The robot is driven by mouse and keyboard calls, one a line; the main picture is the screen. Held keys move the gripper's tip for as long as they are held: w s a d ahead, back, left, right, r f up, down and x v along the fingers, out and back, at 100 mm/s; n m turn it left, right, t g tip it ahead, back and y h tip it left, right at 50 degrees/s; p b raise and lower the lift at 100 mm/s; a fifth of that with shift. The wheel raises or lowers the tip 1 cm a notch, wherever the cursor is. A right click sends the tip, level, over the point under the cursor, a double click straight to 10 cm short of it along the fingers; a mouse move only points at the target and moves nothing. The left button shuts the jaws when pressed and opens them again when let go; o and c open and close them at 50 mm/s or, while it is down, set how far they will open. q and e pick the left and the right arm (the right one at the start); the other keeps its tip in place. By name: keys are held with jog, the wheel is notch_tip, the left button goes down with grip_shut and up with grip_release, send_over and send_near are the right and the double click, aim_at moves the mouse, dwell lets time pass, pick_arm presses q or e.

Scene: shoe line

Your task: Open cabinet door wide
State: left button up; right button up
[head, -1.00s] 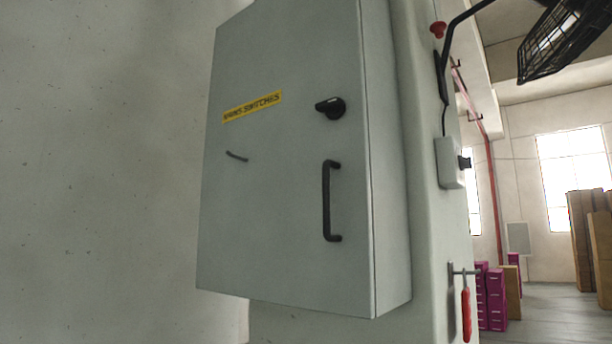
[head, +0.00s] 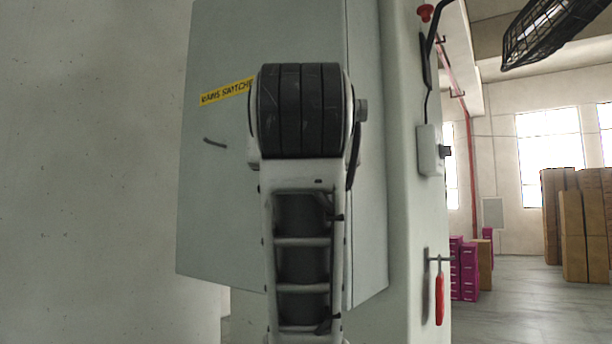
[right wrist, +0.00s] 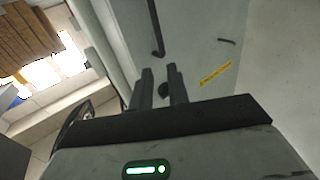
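In the right wrist view, turned over, the black bar handle (right wrist: 157,30) lies just beyond the fingertips of my right gripper (right wrist: 159,68). Its two fingers are a little apart with nothing held between them. The dark knob (right wrist: 163,90) shows through the gap between the fingers. My left gripper is not in view.
A small dark curved mark (head: 215,142) is on the door's left part. Right of the cabinet are a grey switch box (head: 430,150), a red-handled lever (head: 439,300) and a black fan cage (head: 540,30). Magenta boxes (head: 468,270) and brown cartons (head: 575,230) stand far behind.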

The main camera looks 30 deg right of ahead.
jog(key=p+x, duration=0.4)
jog(key=x, duration=1.1)
jog(key=shift+w+d+p, duration=0.25)
jog(key=shift+p, duration=0.1)
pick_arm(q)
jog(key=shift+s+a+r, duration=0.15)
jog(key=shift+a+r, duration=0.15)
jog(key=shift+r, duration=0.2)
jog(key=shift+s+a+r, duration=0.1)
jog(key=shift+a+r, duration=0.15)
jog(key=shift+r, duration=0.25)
pick_arm(e)
jog(key=shift+w, duration=0.1)
grip_shut()
